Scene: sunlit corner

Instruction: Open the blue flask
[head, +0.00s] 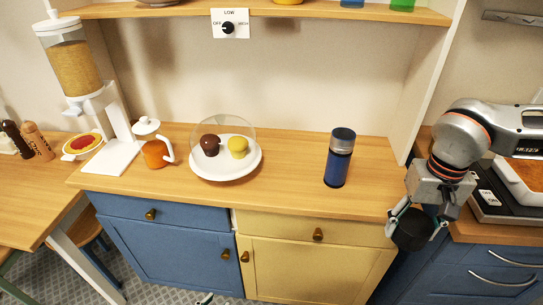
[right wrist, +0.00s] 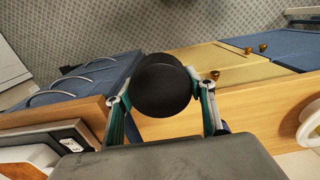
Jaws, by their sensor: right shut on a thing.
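The blue flask (head: 338,168) stands upright on the wooden counter, right of the glass-domed plate. It has a silvery band near its top and a dark top end. My right gripper (head: 414,226) is in front of the counter's edge, right of the flask and apart from it. It is shut on a dark round piece (head: 411,232), shaped like a short cylinder. The piece also shows in the right wrist view (right wrist: 162,85), between both fingers. I cannot tell whether it belongs to the flask. Only a tip of my left gripper (head: 205,298) shows at the bottom edge.
A white plate (head: 207,172) with two muffins under a clear dome and an orange jug (head: 155,153) stand left on the counter. A cereal dispenser (head: 75,65) is further left. A shelf (head: 270,12) overhangs the back. Counter around the flask is clear.

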